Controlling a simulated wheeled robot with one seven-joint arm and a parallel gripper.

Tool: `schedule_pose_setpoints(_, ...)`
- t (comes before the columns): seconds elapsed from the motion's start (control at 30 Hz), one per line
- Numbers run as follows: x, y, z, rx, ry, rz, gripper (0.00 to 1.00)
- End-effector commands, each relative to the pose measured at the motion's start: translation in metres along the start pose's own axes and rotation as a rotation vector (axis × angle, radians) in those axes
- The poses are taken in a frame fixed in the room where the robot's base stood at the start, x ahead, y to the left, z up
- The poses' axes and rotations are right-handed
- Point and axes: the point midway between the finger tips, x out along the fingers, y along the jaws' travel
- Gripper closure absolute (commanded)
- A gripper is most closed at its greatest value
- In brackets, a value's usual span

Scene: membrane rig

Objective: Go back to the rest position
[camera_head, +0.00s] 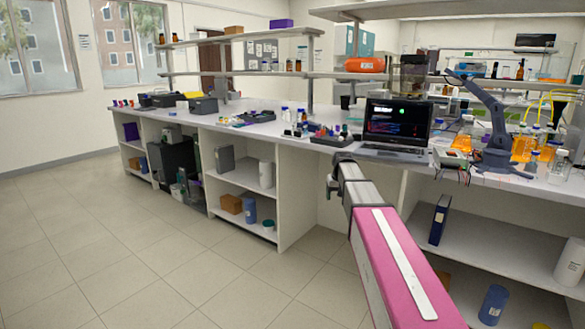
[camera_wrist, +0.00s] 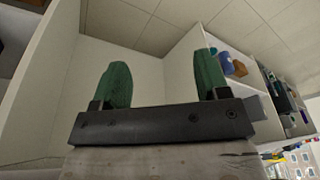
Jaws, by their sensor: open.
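My gripper (camera_wrist: 160,82) shows in the wrist view with its two green fingers spread wide apart and nothing between them. In the head view my arm reaches forward from the bottom, and my gripper (camera_head: 333,187) is at its far end, in front of the bench's front side and below the bench top. The wrist view is tilted, with pale bench panels behind the fingers. No object is held.
The long white bench (camera_head: 225,133) carries an open laptop (camera_head: 396,125), a dark tray (camera_head: 330,138) of small items, and a blue-grey robot arm (camera_head: 495,125) among orange flasks (camera_head: 522,146). Open shelves with a blue binder (camera_head: 440,219) lie below. The tiled floor (camera_head: 120,260) at left is clear.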

Motion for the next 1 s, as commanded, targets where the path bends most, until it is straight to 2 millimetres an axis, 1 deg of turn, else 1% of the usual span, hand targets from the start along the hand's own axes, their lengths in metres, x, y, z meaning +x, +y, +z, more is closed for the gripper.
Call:
schedule_pose_setpoints(0.03, 0.017, -0.003, 0.039, 0.007, -0.019, 0.001, 0.32)
schedule_pose_setpoints(0.07, 0.026, -0.004, 0.055, 0.012, -0.028, 0.003, 0.32)
schedule_pose_setpoints(0.1, 0.037, -0.006, 0.076, 0.017, -0.041, 0.004, 0.32)
schedule_pose_setpoints(0.17, 0.053, -0.008, 0.107, 0.025, -0.060, 0.006, 0.32)
schedule_pose_setpoints(0.2, 0.062, -0.010, 0.129, 0.030, -0.072, 0.007, 0.32)
schedule_pose_setpoints(0.27, 0.075, -0.013, 0.161, 0.039, -0.091, 0.009, 0.32)
schedule_pose_setpoints(0.3, 0.082, -0.014, 0.182, 0.044, -0.103, 0.011, 0.32)
schedule_pose_setpoints(0.37, 0.093, -0.017, 0.214, 0.051, -0.121, 0.013, 0.32)
schedule_pose_setpoints(0.4, 0.099, -0.018, 0.236, 0.056, -0.134, 0.015, 0.32)
schedule_pose_setpoints(0.47, 0.106, -0.021, 0.266, 0.063, -0.152, 0.018, 0.32)
schedule_pose_setpoints(0.5, 0.110, -0.022, 0.284, 0.068, -0.162, 0.020, 0.32)
schedule_pose_setpoints(0.6, 0.117, -0.025, 0.323, 0.076, -0.185, 0.024, 0.32)
schedule_pose_setpoints(0.7, 0.121, -0.027, 0.348, 0.082, -0.201, 0.027, 0.32)
schedule_pose_setpoints(0.8, 0.123, -0.028, 0.361, 0.086, -0.208, 0.029, 0.32)
schedule_pose_setpoints(1.0, 0.125, -0.028, 0.364, 0.088, -0.210, 0.029, 0.32)
